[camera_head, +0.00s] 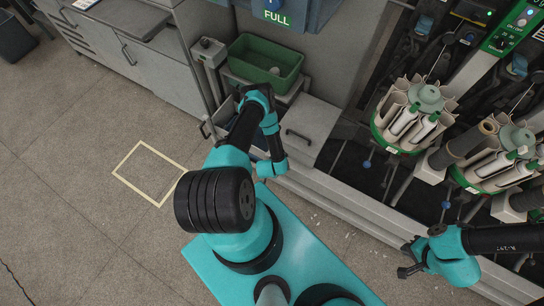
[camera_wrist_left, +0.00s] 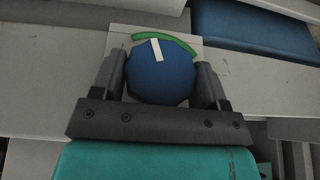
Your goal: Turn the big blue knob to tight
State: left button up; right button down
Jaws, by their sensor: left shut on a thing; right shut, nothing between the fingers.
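The big blue knob (camera_wrist_left: 165,82) fills the middle of the left wrist view. Its white pointer mark points up and slightly left, toward the left part of a green arc (camera_wrist_left: 180,43) on the pale plate behind it. My left gripper (camera_wrist_left: 163,85) has one dark finger on each side of the knob and is shut on it. In the head view I cannot make out the left fingers, which seem hidden by my own arm. My right gripper (camera_head: 404,262) is shut and empty at the lower right, low in front of the machine.
A green bin (camera_head: 264,62) sits by the cabinets at the upper middle. Racks with cream-coloured cones (camera_head: 408,112) stand at the right. The floor at left, with a yellow square outline (camera_head: 126,181), is clear.

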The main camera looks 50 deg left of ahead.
pick_arm(q)
jog(key=shift+y, duration=0.4)
jog(key=shift+d+m+g+y, duration=0.1)
jog(key=shift+m+g+y, duration=0.2)
jog(key=shift+y, duration=0.8)
jog(key=shift+d+m+g+y, duration=0.15)
jog(key=shift+g+y, duration=0.25)
jog(key=shift+y, duration=0.7)
jog(key=shift+a, duration=0.1)
jog(key=o, duration=0.9)
jog(key=v, duration=1.7)
jog(key=shift+r, duration=0.15)
